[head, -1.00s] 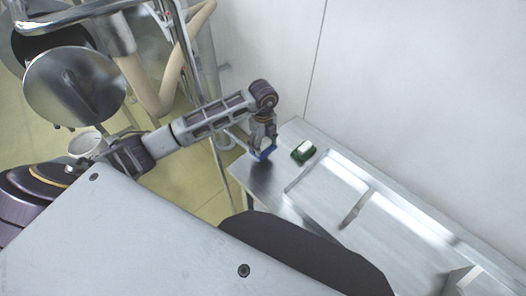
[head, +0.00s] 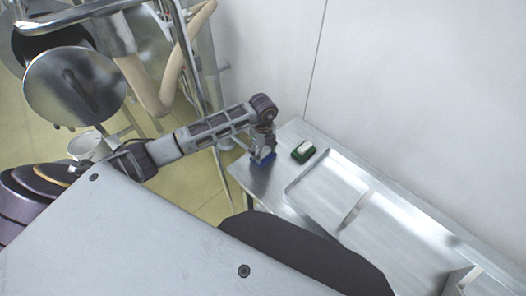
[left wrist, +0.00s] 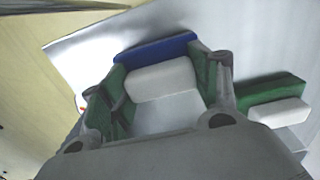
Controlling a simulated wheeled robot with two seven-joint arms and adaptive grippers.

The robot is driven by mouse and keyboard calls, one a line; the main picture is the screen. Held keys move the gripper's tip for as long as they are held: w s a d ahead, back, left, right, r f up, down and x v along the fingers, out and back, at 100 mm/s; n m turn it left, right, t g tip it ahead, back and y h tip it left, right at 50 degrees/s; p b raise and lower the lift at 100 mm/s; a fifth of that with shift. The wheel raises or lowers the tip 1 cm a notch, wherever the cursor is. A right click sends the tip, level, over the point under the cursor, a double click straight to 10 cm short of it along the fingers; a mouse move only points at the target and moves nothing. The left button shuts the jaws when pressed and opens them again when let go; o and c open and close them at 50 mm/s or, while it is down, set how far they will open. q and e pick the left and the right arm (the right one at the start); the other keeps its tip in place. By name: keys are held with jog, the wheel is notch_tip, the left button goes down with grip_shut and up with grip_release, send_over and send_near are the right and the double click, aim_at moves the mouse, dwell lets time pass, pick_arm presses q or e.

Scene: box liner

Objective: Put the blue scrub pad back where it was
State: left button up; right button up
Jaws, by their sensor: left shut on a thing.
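The blue scrub pad (head: 262,160) is at the far left corner of the metal table (head: 262,185). My left gripper (head: 263,151) is above it, pointing down, and is shut on it. In the left wrist view the pad shows a blue layer (left wrist: 155,50) and a white layer (left wrist: 162,82) between the two fingers, which have green inner faces. The pad is at or just above the table top; I cannot tell whether it touches. My right gripper is not in view.
A green and white pad (head: 303,151) lies just right of the blue pad, and also shows in the left wrist view (left wrist: 270,90). A recessed basin or tray (head: 345,190) is farther right. A wall (head: 420,100) stands behind the table. The table's left edge is close by.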

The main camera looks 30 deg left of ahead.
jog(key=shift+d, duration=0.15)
pick_arm(q)
jog(key=shift+f, duration=0.15)
jog(key=o, duration=0.7)
jog(key=shift+c, duration=0.2)
jog(key=o, duration=0.3)
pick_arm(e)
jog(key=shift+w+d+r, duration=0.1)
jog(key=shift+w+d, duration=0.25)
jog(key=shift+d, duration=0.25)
